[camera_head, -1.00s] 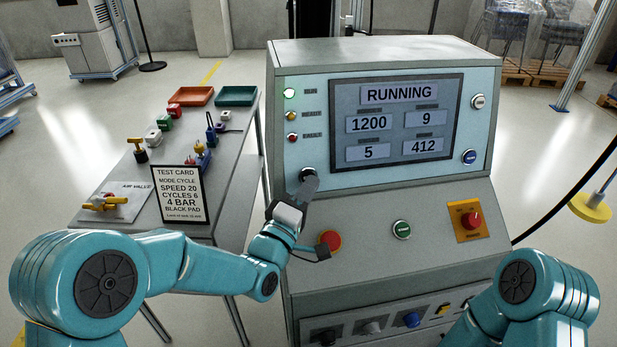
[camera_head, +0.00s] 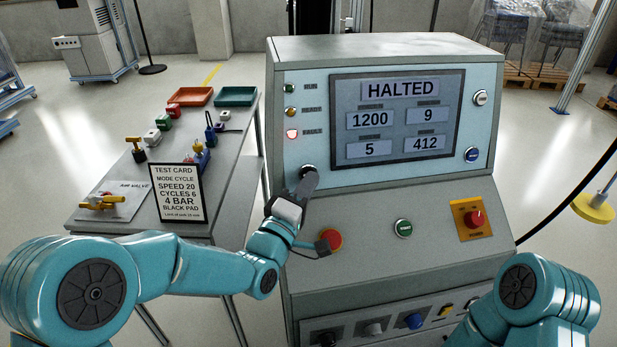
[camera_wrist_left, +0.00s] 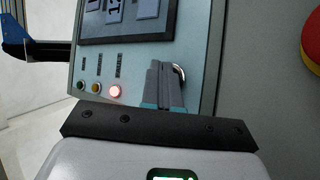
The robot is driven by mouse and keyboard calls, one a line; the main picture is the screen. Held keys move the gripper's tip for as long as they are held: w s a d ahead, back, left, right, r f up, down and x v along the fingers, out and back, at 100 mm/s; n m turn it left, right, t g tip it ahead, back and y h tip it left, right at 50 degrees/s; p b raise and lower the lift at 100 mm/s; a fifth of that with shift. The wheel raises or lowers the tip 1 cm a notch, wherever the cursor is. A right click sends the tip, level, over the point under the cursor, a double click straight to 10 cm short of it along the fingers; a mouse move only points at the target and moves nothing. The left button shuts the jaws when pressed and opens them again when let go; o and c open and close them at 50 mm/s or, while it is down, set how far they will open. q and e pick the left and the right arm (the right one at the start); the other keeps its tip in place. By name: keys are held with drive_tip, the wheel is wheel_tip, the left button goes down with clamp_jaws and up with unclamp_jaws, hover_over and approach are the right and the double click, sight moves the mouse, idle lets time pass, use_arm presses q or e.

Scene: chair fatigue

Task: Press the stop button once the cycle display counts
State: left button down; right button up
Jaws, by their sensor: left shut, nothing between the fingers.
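The cycle display (camera_head: 398,116) on the console reads HALTED, with 1200, 9, 5 and 412 in its fields. The red fault lamp (camera_head: 292,134) is lit; it also glows in the left wrist view (camera_wrist_left: 115,91). My left gripper (camera_head: 308,180) is shut and empty, its tips at a round dark control with a metal rim on the console's upright panel, which they largely cover. In the left wrist view the closed fingers (camera_wrist_left: 162,88) overlap that rim (camera_wrist_left: 180,73). A red mushroom button (camera_head: 330,240) sits on the sloped panel below. My right gripper is out of view.
A green button (camera_head: 403,228) and a red power knob on an orange plate (camera_head: 471,219) are on the sloped panel. A test card (camera_head: 174,192) stands on the side table at left, with trays (camera_head: 236,96) and small parts behind.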

use_arm(q)
drive_tip(key=shift+s, duration=0.15)
drive_tip(key=shift+s+d, duration=0.1)
drive_tip(key=shift+s, duration=0.25)
drive_tip(key=s+b, duration=0.1)
drive_tip(key=s+r, duration=0.1)
drive_tip(key=s, duration=0.1)
drive_tip(key=s+d+b, duration=0.1)
drive_tip(key=s, duration=0.1)
drive_tip(key=shift+r+b, duration=0.25)
drive_tip(key=shift+b, duration=0.1)
